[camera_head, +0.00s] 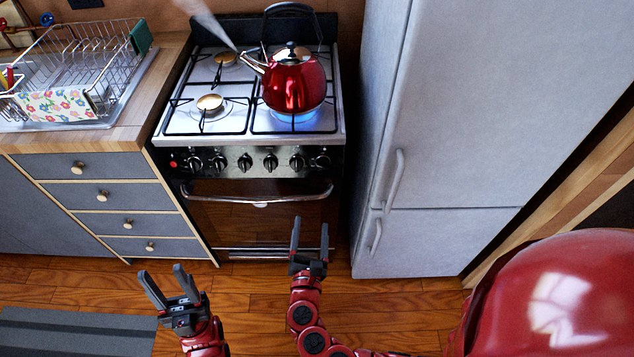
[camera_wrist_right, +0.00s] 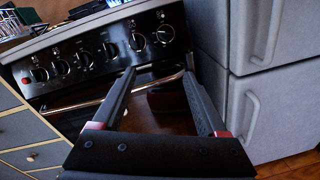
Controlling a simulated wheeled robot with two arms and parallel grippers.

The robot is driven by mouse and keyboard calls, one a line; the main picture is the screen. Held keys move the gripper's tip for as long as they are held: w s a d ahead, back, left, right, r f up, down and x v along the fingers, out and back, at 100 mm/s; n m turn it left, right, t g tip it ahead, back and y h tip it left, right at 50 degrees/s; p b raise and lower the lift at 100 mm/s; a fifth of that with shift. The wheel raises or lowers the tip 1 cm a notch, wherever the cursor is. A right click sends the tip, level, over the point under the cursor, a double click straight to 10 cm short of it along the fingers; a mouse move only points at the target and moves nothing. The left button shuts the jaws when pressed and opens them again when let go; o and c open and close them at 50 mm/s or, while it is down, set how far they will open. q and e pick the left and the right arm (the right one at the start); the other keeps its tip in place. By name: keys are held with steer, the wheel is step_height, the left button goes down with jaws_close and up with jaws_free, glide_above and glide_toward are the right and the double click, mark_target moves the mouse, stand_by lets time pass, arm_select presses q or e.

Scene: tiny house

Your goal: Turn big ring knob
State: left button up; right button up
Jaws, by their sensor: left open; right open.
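The stove (camera_head: 250,130) has a row of several black knobs (camera_head: 270,162) along its front panel. Which knob is the big ring one I cannot tell. In the right wrist view the knobs (camera_wrist_right: 110,49) run across the panel above the fingers. My right gripper (camera_head: 310,228) is open and empty, in front of the oven door and below the knobs, touching none. It also shows in the right wrist view (camera_wrist_right: 158,74). My left gripper (camera_head: 163,274) is open and empty, low in front of the drawers. A red kettle (camera_head: 292,84) stands over a lit blue flame (camera_head: 296,116), steam rising from its spout.
The oven handle (camera_head: 258,196) sticks out below the knobs. The fridge (camera_head: 440,130) stands close on the stove's right. Drawers (camera_head: 100,195) and a counter with a dish rack (camera_head: 85,65) are on the left. The wooden floor (camera_head: 250,300) ahead is free.

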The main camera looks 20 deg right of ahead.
steer(key=h+p, duration=0.1)
steer(key=p, duration=0.1)
glide_toward(322, 167)
steer(key=x, duration=0.7)
steer(key=shift+w+d+f, duration=0.1)
steer(key=shift+f, duration=0.2)
steer(key=shift+w+d, duration=0.25)
steer(key=shift+w, duration=0.2)
jaws_close()
